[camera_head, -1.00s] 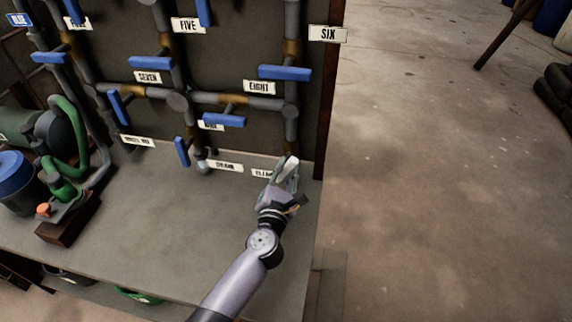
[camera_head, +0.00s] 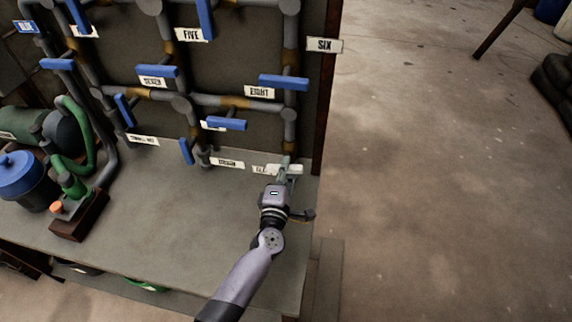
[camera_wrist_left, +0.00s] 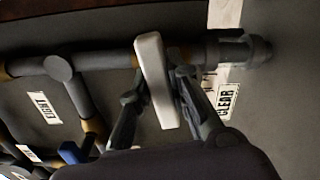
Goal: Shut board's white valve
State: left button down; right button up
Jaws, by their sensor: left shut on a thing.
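The white valve handle (camera_head: 291,168) is low on the right pipe of the board, by the CLEAR label (camera_head: 262,169). In the head view it lies roughly level, crosswise to its upright pipe (camera_head: 290,125). The left wrist view also shows the white handle (camera_wrist_left: 155,75) across the pipe (camera_wrist_left: 105,60). My left gripper (camera_head: 285,178) is shut on the handle, with one finger on each side of it in the wrist view (camera_wrist_left: 158,85). The gripper hides part of the handle in the head view. My right gripper is not in view.
Several blue valve handles sit on the board's pipes, the EIGHT one (camera_head: 283,82) above and another (camera_head: 226,124) to the upper left. A pump with green hose (camera_head: 80,150) and a blue-lidded pot (camera_head: 20,175) stand left. The bench top (camera_head: 170,220) is mostly clear.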

pick_arm(q)
jog(key=shift+f+m+p, duration=0.1)
jog(key=shift+m+p, duration=0.2)
jog(key=shift+m, duration=0.7)
jog(key=c, duration=1.5)
grip_release()
jog(key=s, duration=0.4)
jog(key=s+a, duration=0.1)
jog(key=s, duration=0.3)
jog(key=s+a, duration=0.1)
jog(key=s, duration=0.2)
jog(key=shift+s+a, duration=0.15)
jog(key=shift+s, duration=0.25)
